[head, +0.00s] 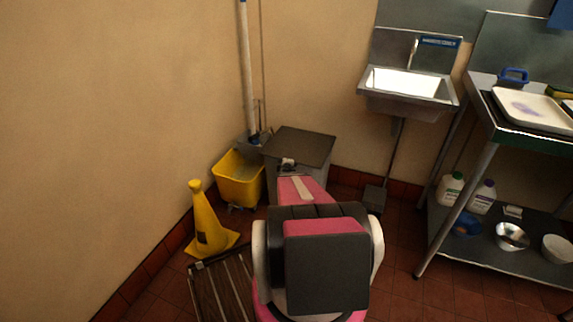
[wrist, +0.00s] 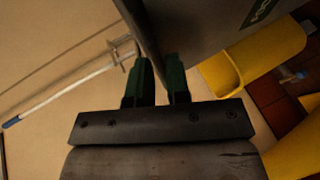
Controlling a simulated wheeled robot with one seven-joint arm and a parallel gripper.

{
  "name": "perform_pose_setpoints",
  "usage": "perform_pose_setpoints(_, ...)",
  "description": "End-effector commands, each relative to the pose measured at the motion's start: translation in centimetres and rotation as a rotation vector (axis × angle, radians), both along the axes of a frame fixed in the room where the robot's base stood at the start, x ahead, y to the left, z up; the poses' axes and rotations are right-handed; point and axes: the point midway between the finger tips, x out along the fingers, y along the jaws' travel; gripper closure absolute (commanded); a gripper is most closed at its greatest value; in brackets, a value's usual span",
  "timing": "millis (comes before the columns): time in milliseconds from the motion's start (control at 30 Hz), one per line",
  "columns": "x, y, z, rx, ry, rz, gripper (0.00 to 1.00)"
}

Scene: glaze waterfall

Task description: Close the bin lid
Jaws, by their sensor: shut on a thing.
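The grey bin (head: 272,178) stands against the wall, with its dark flat lid (head: 302,143) over the top. The lid looks about level in the head view; I cannot tell whether a gap is left under it. My gripper (head: 288,163) is at the lid's front edge, small and partly hidden by my arm. In the wrist view the two dark green fingers of my gripper (wrist: 157,68) are on either side of the lid's thin edge (wrist: 143,38) and shut on it. The bin's grey face (wrist: 205,25) with a green label shows beside them.
A yellow mop bucket (head: 238,182) with an upright mop handle stands close left of the bin. A yellow cone (head: 204,222) and a slatted rack (head: 222,290) are at front left. A sink (head: 408,88) and a steel table (head: 470,110) are at the right.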

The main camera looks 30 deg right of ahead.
Motion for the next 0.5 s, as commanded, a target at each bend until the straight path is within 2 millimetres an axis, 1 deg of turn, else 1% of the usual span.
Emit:
perform_pose_setpoints(33,0.52,-0.37,-1.29,0.018,0.016,-0.004,1.00)
perform_pose_setpoints(500,0.76,-0.60,-1.87,0.021,0.015,-0.008,1.00)
